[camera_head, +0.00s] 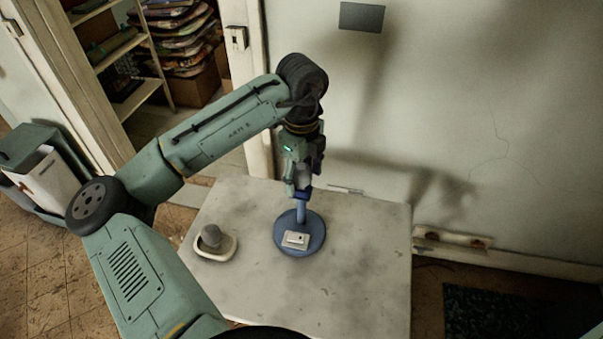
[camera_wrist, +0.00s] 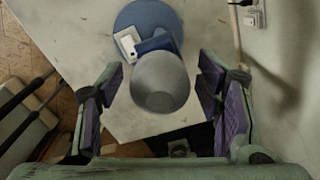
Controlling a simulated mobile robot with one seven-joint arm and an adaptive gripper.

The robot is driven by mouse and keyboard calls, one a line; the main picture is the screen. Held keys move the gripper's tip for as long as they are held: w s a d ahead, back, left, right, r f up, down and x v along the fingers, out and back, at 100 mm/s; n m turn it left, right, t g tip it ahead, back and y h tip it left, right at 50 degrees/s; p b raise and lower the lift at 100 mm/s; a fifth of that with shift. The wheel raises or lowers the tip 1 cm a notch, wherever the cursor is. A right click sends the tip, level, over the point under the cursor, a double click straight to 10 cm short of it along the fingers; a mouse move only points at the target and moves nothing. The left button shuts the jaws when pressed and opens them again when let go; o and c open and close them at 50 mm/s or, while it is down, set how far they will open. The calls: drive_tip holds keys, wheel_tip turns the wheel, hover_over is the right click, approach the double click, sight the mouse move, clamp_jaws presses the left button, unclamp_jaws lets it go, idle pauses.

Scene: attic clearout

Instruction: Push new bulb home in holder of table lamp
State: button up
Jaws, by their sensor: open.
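The table lamp stands upright on the table, with a round blue base (camera_head: 288,246) and a short blue stem (camera_head: 301,212). A rounded grey bulb (camera_wrist: 160,82) shows in the wrist view above the lamp's blue holder (camera_wrist: 156,43). It hides most of the holder, so I cannot tell how deep it is seated. My gripper (camera_head: 302,187) points down over the lamp. In the wrist view its purple-padded fingers (camera_wrist: 161,88) are open on either side of the bulb, with gaps at both sides.
A white dish (camera_head: 230,248) with a grey rounded object (camera_head: 211,236) in it sits left of the lamp on the pale table (camera_head: 350,285). The table's right and front parts are clear. The wall (camera_head: 470,120) stands close behind, with a socket strip (camera_head: 452,239) low down.

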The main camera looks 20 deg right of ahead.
wheel_tip(320, 180, up, 12)
idle(0.5)
drive_tip(key=o, duration=0.8)
drive_tip(key=shift+c, duration=0.2)
wheel_tip(320, 180, up, 9)
drive_tip(key=p, duration=0.2)
drive_tip(key=shift+p, duration=0.4)
drive_tip(key=shift+d, duration=0.1)
